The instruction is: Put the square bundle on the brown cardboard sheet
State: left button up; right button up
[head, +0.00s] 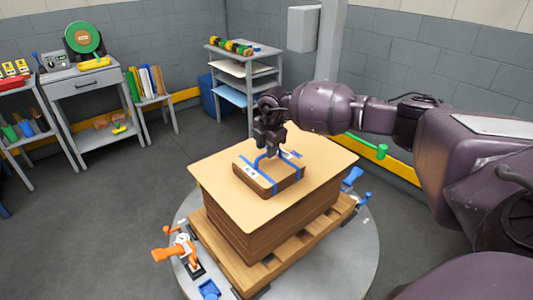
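The square bundle (262,184) is a brown block with blue straps and a small white label. It appears to lie flat on the tan-brown cardboard sheet (222,195); I cannot tell whether a thin gap is left under it. The sheet covers the top of a brown stack on a wooden pallet. My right gripper (268,152) points down at the bundle's top, by its blue strap, and hides part of its far side. Its fingertips are too small and dark to tell whether they are shut on the strap. My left gripper is not in view.
The pallet (242,274) stands on a round grey platform (345,270). An orange clamp-like device (176,251) is at its left corner, blue ones at the right and front. A grey shelf rack (246,88), a drawer bench (88,85) and walls lie behind. Floor at left is clear.

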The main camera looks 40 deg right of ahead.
aim_at(270, 167)
notch_tip(270, 167, up, 8)
jog(key=s+p, duration=0.1)
jog(key=s, duration=0.1)
jog(key=s+a+f+n+y, duration=0.1)
jog(key=s+a+f+y, duration=0.2)
jog(key=a, duration=0.3)
jog(key=s+a+f+n+y, duration=0.2)
jog(key=a+f+y, duration=0.1)
jog(key=a, duration=0.4)
jog(key=s+a+f+n+y, duration=0.1)
jog(key=s+a+f+y, duration=0.25)
jog(key=a, duration=0.25)
jog(key=s+a+r+m+t+y, duration=0.25)
jog(key=s+a+t+y, duration=0.25)
jog(key=s+a+y, duration=0.45)
jog(key=s+d+f+m+t+h, duration=0.2)
jog(key=s+d+f+m+h, duration=0.5)
jog(key=s+f+m+h, duration=0.1)
jog(key=s+d+f+m+t+h, duration=0.1)
jog(key=s+d+f+m+h, duration=0.6)
jog(key=s+f+m+h, duration=0.2)
notch_tip(270, 167, down, 2)
jog(key=shift+f+m+t+h, duration=0.15)
jog(key=shift+m+t+h, duration=0.25)
jog(key=shift+m+h, duration=0.75)
